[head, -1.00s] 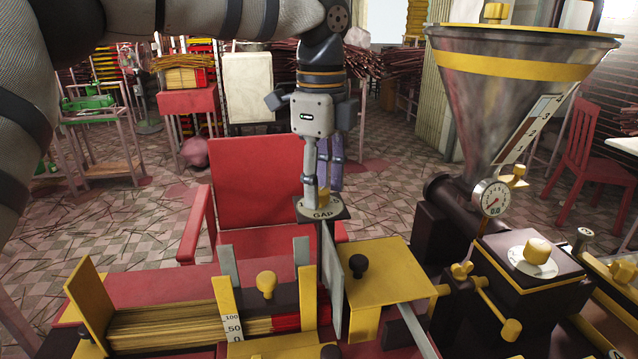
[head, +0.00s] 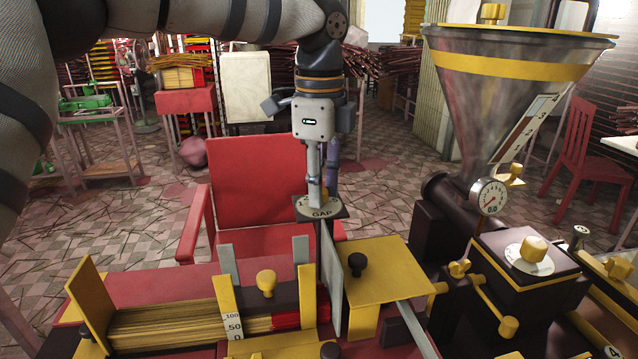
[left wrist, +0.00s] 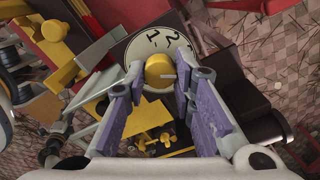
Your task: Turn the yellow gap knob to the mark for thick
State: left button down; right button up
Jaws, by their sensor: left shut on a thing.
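The yellow gap knob (left wrist: 158,70) sits on a round pale dial (left wrist: 140,48) with the marks 1 and 2 readable in the left wrist view. A pale line on the knob points to the right there. My left gripper (left wrist: 160,80) points down from above, its two purple-padded fingers closed on either side of the knob. In the head view, the dial (head: 313,208) is on a dark post labelled GAP, and my left gripper (head: 318,192) hides most of the knob. I cannot read which mark is thick. My right gripper is not in view.
A yellow plate with a black knob (head: 357,263) lies just right of the dial post. A metal hopper (head: 490,110), a gauge (head: 489,197) and another yellow knob (head: 534,248) stand further right. A red chair (head: 250,185) is behind. Bundled sticks (head: 165,325) lie front left.

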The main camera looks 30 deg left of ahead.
pick_arm(q)
jog(key=n, duration=0.5)
jog(key=shift+n, duration=0.4)
dwell(0.4)
jog(key=c, duration=1.3)
grip_release()
jog(key=shift+c, duration=0.2)
notch_tip(320, 180, up, 12)
